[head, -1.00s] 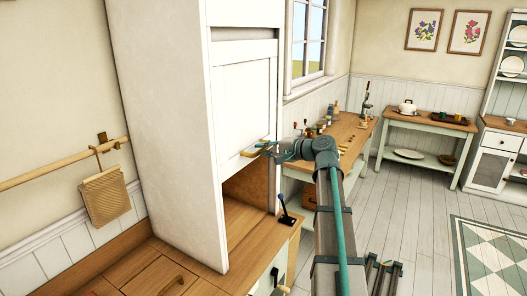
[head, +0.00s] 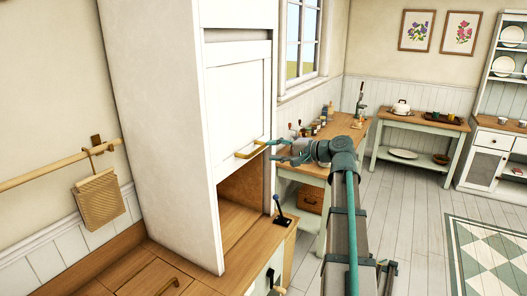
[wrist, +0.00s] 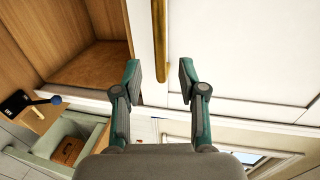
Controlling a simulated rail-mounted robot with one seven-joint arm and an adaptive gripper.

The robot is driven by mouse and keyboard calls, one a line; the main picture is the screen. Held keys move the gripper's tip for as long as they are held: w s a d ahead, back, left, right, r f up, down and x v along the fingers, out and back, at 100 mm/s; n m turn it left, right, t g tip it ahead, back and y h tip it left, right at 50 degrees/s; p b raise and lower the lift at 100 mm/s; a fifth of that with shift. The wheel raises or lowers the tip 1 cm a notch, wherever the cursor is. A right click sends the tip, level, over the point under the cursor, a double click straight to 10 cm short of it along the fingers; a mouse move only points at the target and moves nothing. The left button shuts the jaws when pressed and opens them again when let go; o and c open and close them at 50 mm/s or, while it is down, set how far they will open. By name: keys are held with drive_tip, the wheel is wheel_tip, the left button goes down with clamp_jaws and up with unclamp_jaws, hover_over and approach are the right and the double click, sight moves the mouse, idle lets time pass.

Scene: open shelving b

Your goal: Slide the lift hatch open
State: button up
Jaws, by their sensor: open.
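The lift hatch (head: 238,100) is a white framed panel on the front of the tall white cabinet in the head view. Its lower edge stands above the counter, and an opening with a wooden inside (head: 240,190) shows below it. A brass bar handle (head: 247,153) is near the hatch's lower edge; it also shows in the wrist view (wrist: 160,40). My gripper (head: 272,150) is open and empty, just right of the handle. In the wrist view my fingertips (wrist: 160,68) lie either side of the handle's near end in the picture; contact cannot be told.
A small lever with a blue knob (head: 278,205) stands on the counter below the hatch, right of the opening. A wooden-topped bench (head: 340,138) with jars is behind my arm. The floor (head: 410,210) to the right is clear.

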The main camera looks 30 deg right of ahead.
drive_tip(key=v, duration=0.5)
drive_tip(key=shift+s, duration=0.1)
idle(0.3)
